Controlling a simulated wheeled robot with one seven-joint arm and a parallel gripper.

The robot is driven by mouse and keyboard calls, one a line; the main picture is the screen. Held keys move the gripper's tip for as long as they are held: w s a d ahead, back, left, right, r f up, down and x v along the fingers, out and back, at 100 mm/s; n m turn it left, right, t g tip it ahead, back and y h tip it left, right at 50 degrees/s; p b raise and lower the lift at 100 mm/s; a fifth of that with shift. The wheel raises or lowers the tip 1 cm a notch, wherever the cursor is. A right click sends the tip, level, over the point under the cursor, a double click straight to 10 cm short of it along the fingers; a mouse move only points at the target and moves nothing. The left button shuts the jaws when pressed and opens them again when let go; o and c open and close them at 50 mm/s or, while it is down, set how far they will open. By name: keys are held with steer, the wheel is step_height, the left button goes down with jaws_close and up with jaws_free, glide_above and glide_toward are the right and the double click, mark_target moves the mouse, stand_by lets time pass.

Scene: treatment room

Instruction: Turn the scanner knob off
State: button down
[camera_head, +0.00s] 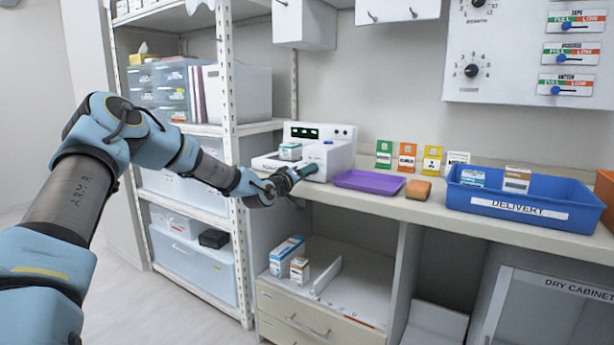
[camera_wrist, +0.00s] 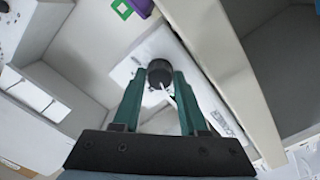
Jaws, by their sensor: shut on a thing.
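The scanner (camera_head: 318,150) is a white device with a green-lit display, standing at the left end of the counter. My gripper (camera_head: 302,173) is at its front right side in the head view. In the wrist view, my two teal fingers (camera_wrist: 158,84) stand on either side of a round dark knob (camera_wrist: 159,69) with a white pointer mark, and are shut on it. The knob sits on a pale surface. In the head view the knob is hidden by my gripper, and I cannot tell its off mark.
A purple tray (camera_head: 368,181), an orange sponge (camera_head: 418,189) and a blue delivery bin (camera_head: 520,208) stand to the right. A shelf rack (camera_head: 228,75) stands left, close to my arm. Boxes (camera_head: 287,255) lie below the counter.

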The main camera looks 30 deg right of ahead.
stand_by(0.5)
steer(key=shift+c, duration=2.2)
jaws_free()
steer(key=shift+a, duration=0.1)
steer(key=b+v, duration=0.1)
steer(key=v, duration=0.9)
steer(key=shift+s+a+b, duration=0.15)
steer(key=shift+a+b, duration=0.15)
